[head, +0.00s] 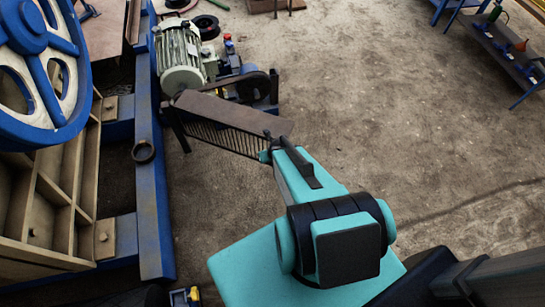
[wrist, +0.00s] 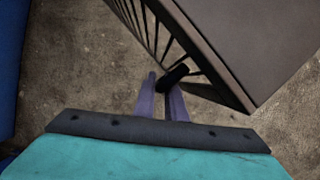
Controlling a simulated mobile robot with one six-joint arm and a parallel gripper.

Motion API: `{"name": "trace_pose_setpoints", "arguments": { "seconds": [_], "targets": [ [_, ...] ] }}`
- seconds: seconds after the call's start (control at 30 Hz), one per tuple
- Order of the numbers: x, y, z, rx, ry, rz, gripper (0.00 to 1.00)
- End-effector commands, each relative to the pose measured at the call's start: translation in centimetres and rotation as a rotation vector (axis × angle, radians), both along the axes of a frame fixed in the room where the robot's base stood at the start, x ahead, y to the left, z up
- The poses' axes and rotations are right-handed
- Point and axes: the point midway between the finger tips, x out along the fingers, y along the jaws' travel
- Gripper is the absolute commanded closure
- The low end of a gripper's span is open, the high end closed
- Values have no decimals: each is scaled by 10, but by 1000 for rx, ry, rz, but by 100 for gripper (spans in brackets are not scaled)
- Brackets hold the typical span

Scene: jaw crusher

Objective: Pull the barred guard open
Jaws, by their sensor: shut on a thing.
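The barred guard (head: 235,115) is a brown box-like cover with a flat top and a row of dark bars along its side. It reaches from beside the blue machine frame out over the floor, at a slant. In the wrist view the guard (wrist: 245,45) fills the upper right, with its bars at the upper middle. My gripper (head: 266,154) is at the guard's near right end. In the wrist view my gripper's two purple fingers (wrist: 163,102) are closed around a short black handle (wrist: 173,77) by the guard's lower corner. Part of the handle is hidden between the fingers.
A grey motor (head: 181,58) stands behind the guard's left end. A blue frame beam (head: 152,190) and a large blue wheel (head: 38,60) are at the left. A blue-legged bench (head: 500,55) is at the far right. The concrete floor (head: 400,110) right of the guard is clear.

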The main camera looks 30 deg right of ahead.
Motion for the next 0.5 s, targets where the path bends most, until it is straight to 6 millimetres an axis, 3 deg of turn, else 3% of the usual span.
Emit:
{"name": "trace_pose_setpoints", "arguments": {
  "seconds": [0.13, 0.17, 0.2, 0.5],
  "targets": [
    [-2, -2, 1, -3, 2, 1, 100],
    [-2, -2, 1, -3, 2, 1, 86],
    [-2, -2, 1, -3, 2, 1, 81],
    [-1, -1, 0, -1, 1, 0, 81]
  ]
}}
